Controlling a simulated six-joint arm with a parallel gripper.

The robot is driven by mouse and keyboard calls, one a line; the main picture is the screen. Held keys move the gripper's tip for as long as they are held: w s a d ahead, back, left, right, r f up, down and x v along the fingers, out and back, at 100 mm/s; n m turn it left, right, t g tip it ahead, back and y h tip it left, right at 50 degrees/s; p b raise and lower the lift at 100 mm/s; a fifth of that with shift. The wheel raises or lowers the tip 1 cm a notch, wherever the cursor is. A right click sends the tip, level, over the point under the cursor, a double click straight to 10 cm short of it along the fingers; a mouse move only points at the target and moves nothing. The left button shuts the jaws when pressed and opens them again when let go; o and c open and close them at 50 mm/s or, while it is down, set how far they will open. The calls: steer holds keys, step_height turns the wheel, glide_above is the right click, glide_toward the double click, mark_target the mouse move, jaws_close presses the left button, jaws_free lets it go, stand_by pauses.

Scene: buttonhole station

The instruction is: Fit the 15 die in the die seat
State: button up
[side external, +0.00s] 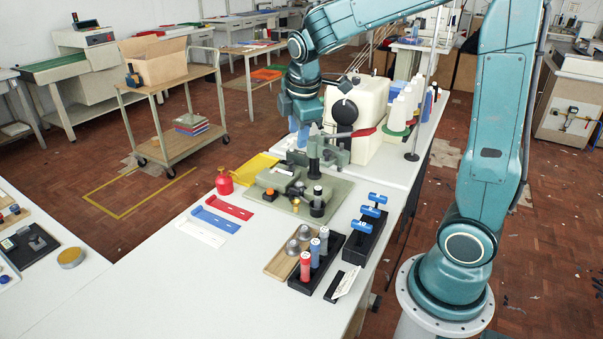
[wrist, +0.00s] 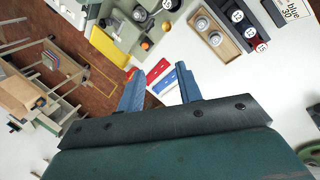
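My gripper (side external: 299,133) is raised beyond the green machine bed, left of the cream machine head. In the wrist view its two blue fingers (wrist: 157,86) are spread apart with nothing between them. Two silver domed pieces (side external: 292,248) (side external: 304,232) sit on a wooden tray (side external: 275,267). The green bed (side external: 343,190) carries a fixture and a dark post (side external: 317,208); the die seat is not clearly identifiable.
A black block (side external: 352,250) with blue T-handles stands right of the rack. A printed card (side external: 346,283) lies in front.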

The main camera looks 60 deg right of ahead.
steer(key=s+a+r+m+t+y, duration=0.1)
steer(key=s+a+r+m, duration=0.1)
steer(key=s+a+m, duration=0.3)
steer(key=s+a+r+m+t+y, duration=0.1)
steer(key=s+a+m, duration=0.4)
steer(key=s, duration=0.9)
steer(key=shift+a+r+t+y, duration=0.25)
steer(key=shift+r+t+y, duration=0.15)
steer(key=shift+r+t, duration=0.15)
